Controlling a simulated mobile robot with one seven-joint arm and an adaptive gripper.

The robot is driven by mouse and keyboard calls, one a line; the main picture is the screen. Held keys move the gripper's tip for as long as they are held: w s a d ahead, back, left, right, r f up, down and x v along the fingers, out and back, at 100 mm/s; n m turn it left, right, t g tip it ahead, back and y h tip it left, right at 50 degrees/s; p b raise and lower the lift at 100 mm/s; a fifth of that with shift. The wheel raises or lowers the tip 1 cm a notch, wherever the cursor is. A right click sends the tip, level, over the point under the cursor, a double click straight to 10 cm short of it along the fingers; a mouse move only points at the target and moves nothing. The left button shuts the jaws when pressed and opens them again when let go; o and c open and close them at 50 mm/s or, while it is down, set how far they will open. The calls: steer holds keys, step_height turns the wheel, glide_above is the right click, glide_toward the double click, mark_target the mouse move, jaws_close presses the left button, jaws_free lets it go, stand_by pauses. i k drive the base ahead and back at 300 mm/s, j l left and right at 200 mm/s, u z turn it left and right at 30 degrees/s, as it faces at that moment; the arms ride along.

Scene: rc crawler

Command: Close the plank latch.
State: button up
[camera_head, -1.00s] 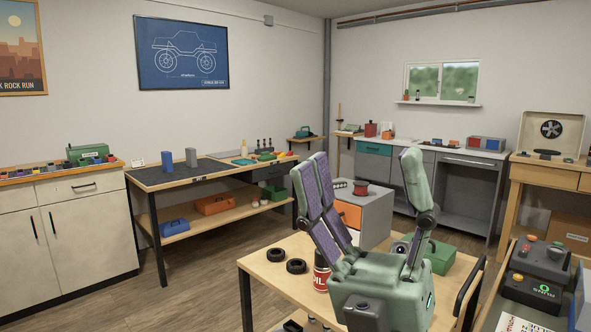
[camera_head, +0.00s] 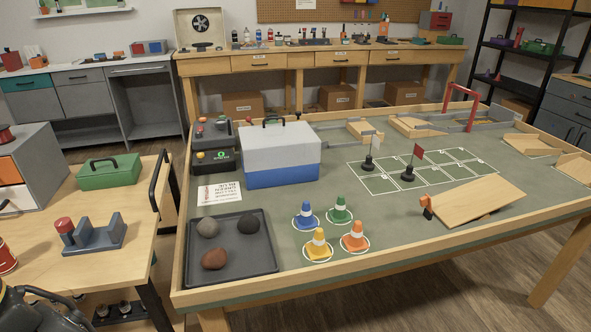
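A light wooden plank (camera_head: 468,202) lies on the right part of the green-topped table, sloping, with its far right end raised. A small orange piece with a dark part, which looks like the plank latch (camera_head: 427,207), stands at the plank's left end. It is too small here to tell whether it is open or shut. My gripper is not in view.
A low wooden rim (camera_head: 300,289) runs around the table. Orange, yellow, blue and green cones, including the orange cone (camera_head: 355,237), stand left of the plank. A black tray (camera_head: 245,265) holds stones. Flags (camera_head: 408,172) stand on a white grid behind.

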mark_target(426, 201)
steer(key=i+l+u, duration=0.2)
steer(key=i+l, duration=0.15)
steer(key=l, duration=0.3)
steer(key=i+l+u, duration=0.1)
steer(key=l, duration=0.25)
steer(key=i+l, duration=0.2)
steer(key=l, duration=0.15)
steer(key=i+l+u, duration=0.15)
steer(key=l, duration=0.2)
